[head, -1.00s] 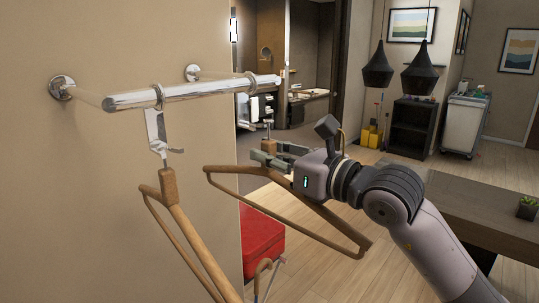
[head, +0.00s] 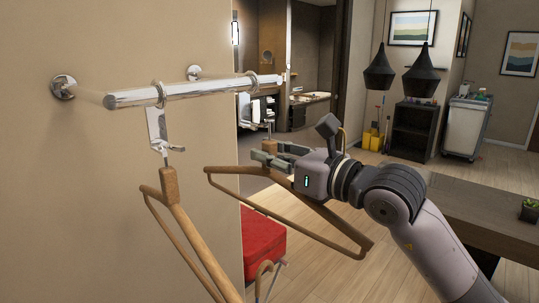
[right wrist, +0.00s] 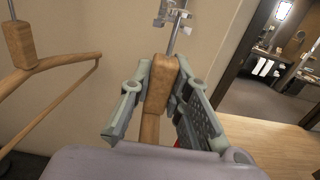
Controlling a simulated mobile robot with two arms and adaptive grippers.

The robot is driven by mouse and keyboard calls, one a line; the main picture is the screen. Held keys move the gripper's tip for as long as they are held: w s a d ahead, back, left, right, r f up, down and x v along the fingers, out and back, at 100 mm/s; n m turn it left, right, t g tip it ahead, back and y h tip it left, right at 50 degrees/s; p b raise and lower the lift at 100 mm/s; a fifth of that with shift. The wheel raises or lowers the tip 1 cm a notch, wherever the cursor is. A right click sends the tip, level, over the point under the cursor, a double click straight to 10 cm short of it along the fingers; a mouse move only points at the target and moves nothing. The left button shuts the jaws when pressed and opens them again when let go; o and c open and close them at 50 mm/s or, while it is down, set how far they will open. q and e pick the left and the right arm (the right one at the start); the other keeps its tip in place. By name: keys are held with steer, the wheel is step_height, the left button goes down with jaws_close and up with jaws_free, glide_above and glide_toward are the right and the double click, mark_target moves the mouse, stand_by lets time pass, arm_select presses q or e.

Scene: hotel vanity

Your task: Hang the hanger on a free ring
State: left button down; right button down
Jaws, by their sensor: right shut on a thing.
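My right gripper (head: 268,157) is shut on the wooden neck of a hanger (head: 332,238), below and beside the far end of the rail. In the right wrist view the wooden neck (right wrist: 161,84) sits between the fingers, and its metal pin (right wrist: 178,34) points up to a metal holder (right wrist: 172,14). I cannot tell whether the pin is seated in the holder. The chrome rail (head: 190,91) carries a near ring (head: 159,95) and a far ring (head: 252,78). Another wooden hanger (head: 172,190) hangs from the near ring's holder (head: 157,128). My left gripper is out of view.
The wall (head: 100,210) stands close behind the rail. A red cushioned seat (head: 262,245) is below, and a dark table (head: 480,215) is at the right. Open floor (head: 350,275) lies below my right arm.

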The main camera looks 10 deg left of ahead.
steer(key=shift+x, duration=1.25)
steer(key=shift+a+b, duration=0.1)
steer(key=shift+b, duration=0.35)
stand_by(0.5)
steer(key=shift+x, duration=1.15)
stand_by(0.5)
steer(key=shift+b, duration=0.45)
stand_by(0.6)
steer(key=shift+f+b, duration=0.55)
steer(key=shift+b, duration=0.1)
stand_by(0.6)
steer(key=c, duration=1.4)
jaws_free()
steer(key=shift+c, duration=0.2)
